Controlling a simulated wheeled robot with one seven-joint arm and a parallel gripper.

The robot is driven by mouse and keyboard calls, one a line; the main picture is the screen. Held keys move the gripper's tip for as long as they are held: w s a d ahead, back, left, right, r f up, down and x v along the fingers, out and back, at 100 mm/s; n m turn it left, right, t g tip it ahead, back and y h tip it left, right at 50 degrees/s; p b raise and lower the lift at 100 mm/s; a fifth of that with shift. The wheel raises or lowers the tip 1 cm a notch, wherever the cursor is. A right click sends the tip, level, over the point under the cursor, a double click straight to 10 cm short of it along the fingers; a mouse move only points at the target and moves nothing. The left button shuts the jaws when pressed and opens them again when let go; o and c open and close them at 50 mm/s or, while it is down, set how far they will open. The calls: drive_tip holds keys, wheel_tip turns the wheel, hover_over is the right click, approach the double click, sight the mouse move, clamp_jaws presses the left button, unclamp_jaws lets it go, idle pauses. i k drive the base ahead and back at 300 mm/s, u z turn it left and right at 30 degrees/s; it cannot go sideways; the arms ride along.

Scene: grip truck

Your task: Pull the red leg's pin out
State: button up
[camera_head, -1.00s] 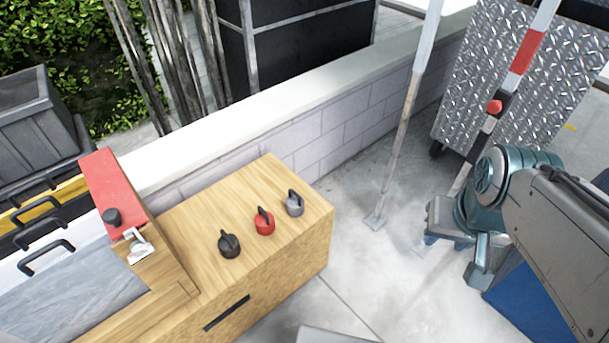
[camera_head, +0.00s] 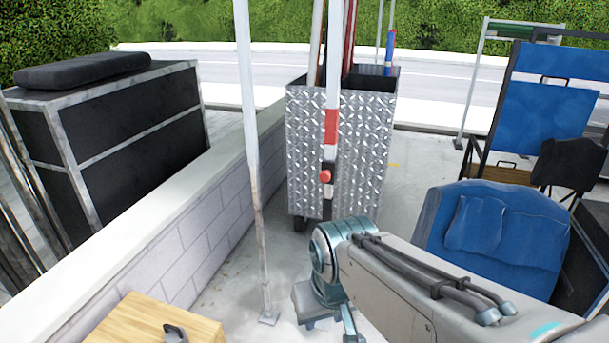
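The red leg (camera_head: 331,125) is a slim white pole with a red band, standing upright in front of a diamond-plate metal cart. A black collar sits below the band, and the pin's round red knob (camera_head: 326,176) sticks out of it toward me. The leg's lower end is hidden behind my arm. My grey and teal arm reaches in from the lower right. Its end, with my gripper (camera_head: 330,318), hangs low, below the knob and apart from it. The fingers are partly cut off by the bottom edge, so I cannot tell whether they are open.
A white pole (camera_head: 252,150) with a foot plate stands left of the cart (camera_head: 365,160). A low block wall (camera_head: 190,245) runs along the left. A wooden box (camera_head: 130,325) is at the bottom left. A blue chair (camera_head: 490,235) stands at the right, behind my arm.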

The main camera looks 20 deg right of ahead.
sight(325, 176)
drive_tip(key=z, duration=1.4)
drive_tip(key=i, duration=1)
drive_tip(key=u, duration=1.95)
